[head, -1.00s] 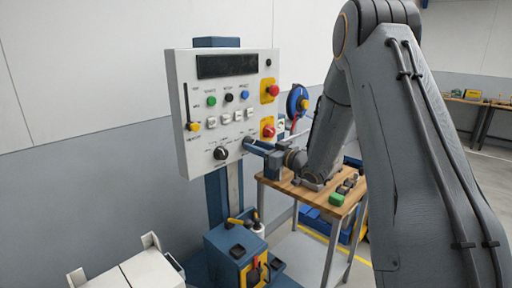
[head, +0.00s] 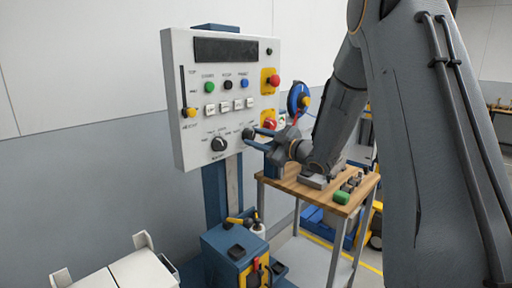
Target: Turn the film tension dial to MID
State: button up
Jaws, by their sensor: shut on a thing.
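The white control panel (head: 200,125) stands upright on a blue post. Two black dials sit on its lower part. The left dial (head: 219,144) is in plain view with markings around it, its white pointer line facing up and right. The right dial (head: 248,133) is partly covered by my gripper. My gripper (head: 252,138) comes in from the right, its blue-grey fingers shut on the right dial. The lettering is too small to read, so I cannot tell which name belongs to which dial, nor the right dial's setting.
Red knobs on yellow plates (head: 270,81) are close to my gripper. A slider with a yellow handle (head: 189,113) is at the panel's left edge. A wooden-topped table (head: 290,184) stands below my arm. A blue tool box (head: 222,240) stands below the panel.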

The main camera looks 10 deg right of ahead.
jog(key=n+b, duration=0.5)
jog(key=b, duration=0.1)
jog(key=shift+w, duration=0.1)
jog(key=n+b, duration=0.2)
jog(key=b, duration=0.1)
jog(key=shift+r+n, duration=0.1)
jog(key=shift+n, duration=0.3)
jog(key=shift+r+n, duration=0.1)
jog(key=shift+n, duration=0.2)
jog(key=o, duration=1)
jog(key=shift+o, duration=0.2)
jog(key=shift+d+b, duration=0.1)
jog(key=shift+b, duration=0.2)
jog(key=b+v, duration=0.1)
jog(key=v, duration=0.6)
jog(key=shift+s+d, duration=0.15)
jog(key=shift+s, duration=0.2)
